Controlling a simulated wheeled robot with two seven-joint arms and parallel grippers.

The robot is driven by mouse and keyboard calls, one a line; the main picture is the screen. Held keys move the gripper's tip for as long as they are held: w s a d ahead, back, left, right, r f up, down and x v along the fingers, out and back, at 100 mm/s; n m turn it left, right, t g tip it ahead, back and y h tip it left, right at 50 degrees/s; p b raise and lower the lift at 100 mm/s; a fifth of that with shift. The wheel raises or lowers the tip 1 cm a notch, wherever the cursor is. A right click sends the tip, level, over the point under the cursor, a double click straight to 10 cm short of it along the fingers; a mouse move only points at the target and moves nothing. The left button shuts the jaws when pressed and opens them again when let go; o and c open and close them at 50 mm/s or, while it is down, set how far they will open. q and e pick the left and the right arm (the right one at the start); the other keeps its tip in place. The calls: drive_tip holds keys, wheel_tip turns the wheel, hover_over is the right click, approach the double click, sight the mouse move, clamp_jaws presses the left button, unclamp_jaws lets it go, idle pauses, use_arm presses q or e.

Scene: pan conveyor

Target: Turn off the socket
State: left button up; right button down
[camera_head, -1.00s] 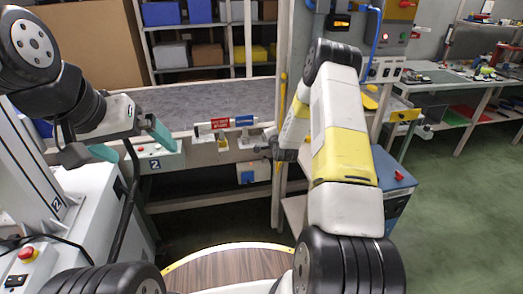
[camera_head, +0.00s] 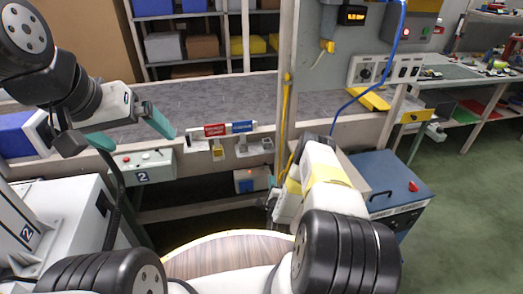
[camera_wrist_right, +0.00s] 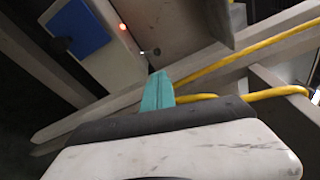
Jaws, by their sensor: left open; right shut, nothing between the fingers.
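The socket (camera_head: 250,180) is a white box with a blue cover, mounted low under the grey-topped bench. In the right wrist view it shows at upper left, with its blue cover (camera_wrist_right: 75,29) and a lit red light (camera_wrist_right: 123,27). My right gripper (camera_wrist_right: 158,90) has its teal fingers shut and empty, pointing up toward the underside beside the socket, apart from the red light in the picture. My left gripper (camera_head: 130,128) is open and empty above the left end of the bench.
A yellow cable (camera_wrist_right: 235,55) runs along the frame close to my right fingers. The bench post (camera_head: 287,100) stands right of the socket. A blue cabinet (camera_head: 392,185) with a red knob stands at right. Green floor lies open at far right.

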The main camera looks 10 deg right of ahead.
drive_tip(key=w, duration=0.3)
drive_tip(key=w+d, duration=0.1)
drive_tip(key=w, duration=0.6)
drive_tip(key=shift+d+f, duration=0.2)
idle(0.3)
